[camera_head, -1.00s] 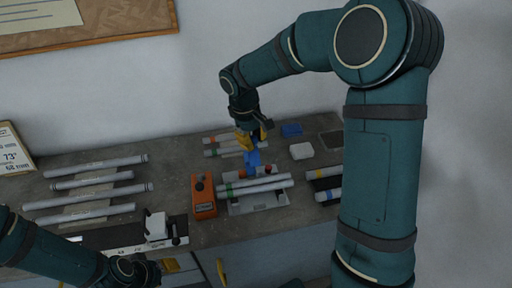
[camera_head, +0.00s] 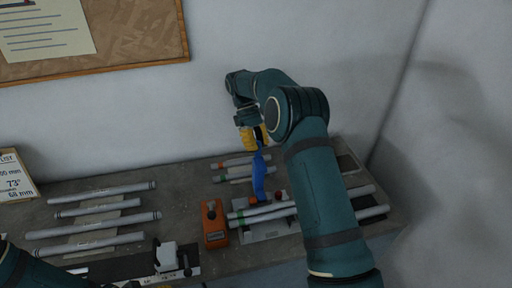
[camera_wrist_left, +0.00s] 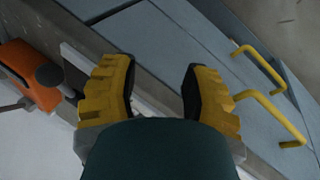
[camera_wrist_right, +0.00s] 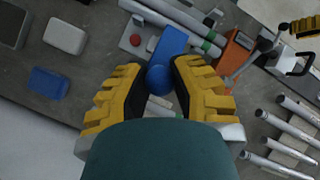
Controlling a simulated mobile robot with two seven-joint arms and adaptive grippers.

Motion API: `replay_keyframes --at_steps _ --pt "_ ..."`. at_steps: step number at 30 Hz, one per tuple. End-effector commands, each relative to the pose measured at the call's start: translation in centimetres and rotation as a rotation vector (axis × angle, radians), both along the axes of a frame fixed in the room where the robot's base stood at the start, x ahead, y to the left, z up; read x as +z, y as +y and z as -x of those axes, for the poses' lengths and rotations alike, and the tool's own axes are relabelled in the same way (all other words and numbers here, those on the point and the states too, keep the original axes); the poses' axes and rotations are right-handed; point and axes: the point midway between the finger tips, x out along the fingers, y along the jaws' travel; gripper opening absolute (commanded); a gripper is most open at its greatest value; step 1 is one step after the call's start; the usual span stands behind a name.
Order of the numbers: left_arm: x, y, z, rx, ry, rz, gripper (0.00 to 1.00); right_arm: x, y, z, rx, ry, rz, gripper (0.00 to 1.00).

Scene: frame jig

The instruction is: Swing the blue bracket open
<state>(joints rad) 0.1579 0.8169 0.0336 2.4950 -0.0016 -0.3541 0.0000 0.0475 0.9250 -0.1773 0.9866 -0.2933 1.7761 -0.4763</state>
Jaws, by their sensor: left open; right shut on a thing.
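The blue bracket (camera_head: 259,181) stands up from the jig plate (camera_head: 283,230) in the head view, tilted slightly. My right gripper (camera_head: 254,138) is at its top end. In the right wrist view the yellow fingers (camera_wrist_right: 160,88) are closed on the round blue end of the bracket (camera_wrist_right: 172,42). Grey tubes with green bands (camera_head: 259,211) lie across the jig beside the bracket's foot. My left gripper (camera_wrist_left: 160,88) is open and empty in the left wrist view, over the bench's front edge and the drawers with yellow handles.
An orange device (camera_head: 214,224) stands left of the jig. Several grey tubes (camera_head: 100,211) lie on a rack at the left. A white clamp block (camera_head: 168,256) sits on the ruler at the front. A blue block (camera_wrist_right: 49,83) and a white block (camera_wrist_right: 67,36) lie behind the jig.

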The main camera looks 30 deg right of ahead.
Motion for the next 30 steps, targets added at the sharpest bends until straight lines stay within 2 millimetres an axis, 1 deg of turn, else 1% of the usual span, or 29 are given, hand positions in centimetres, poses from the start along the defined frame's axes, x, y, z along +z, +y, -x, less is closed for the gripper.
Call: replay_keyframes --at_steps 3,12,30 --pt "0.0 0.0 0.0 0.0 0.0 0.0 0.47 -0.3 -0.3 -0.6 -0.001 0.031 -0.005 0.0" --pt "0.0 0.0 0.0 0.0 0.0 0.0 0.47 -0.8 -0.9 -1.5 -0.001 0.087 -0.018 0.0" --pt "0.0 0.0 0.0 0.0 0.0 0.0 0.47 -0.8 -1.1 -1.9 0.0 0.109 -0.025 0.0"
